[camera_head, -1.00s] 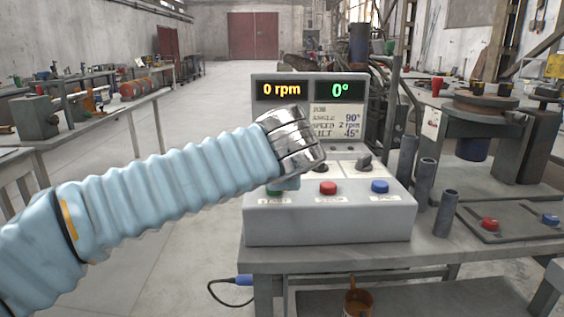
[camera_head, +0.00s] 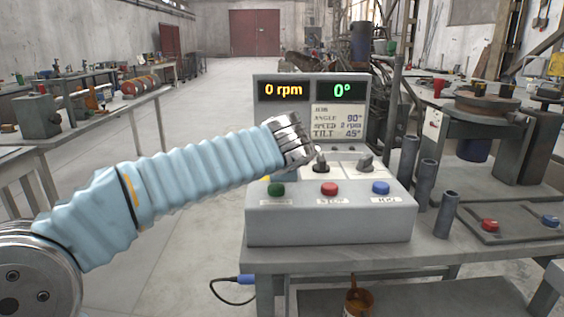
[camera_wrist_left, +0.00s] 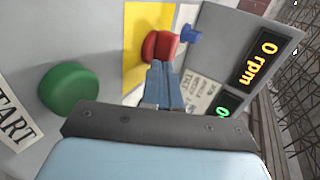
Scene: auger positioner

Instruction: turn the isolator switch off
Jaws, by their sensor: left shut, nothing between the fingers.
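The isolator switch (camera_wrist_left: 160,46) is a red knob on a yellow plate (camera_wrist_left: 133,72) in the left wrist view. In the head view my wrist hides the knob, and only a sliver of yellow shows beside it. My left gripper (camera_wrist_left: 158,68) is shut and empty. Its blue fingertips point at the red knob and overlap its near edge in the picture; I cannot tell whether they touch. In the head view the fingers are hidden behind my metal wrist. My right gripper is in neither view.
The grey control box (camera_head: 330,228) has green (camera_head: 276,189), red (camera_head: 329,189) and blue (camera_head: 380,188) buttons along its front and two dark knobs behind. Its display (camera_head: 310,92) reads 0 rpm and 0°. Metal tubes (camera_head: 446,215) stand to the right.

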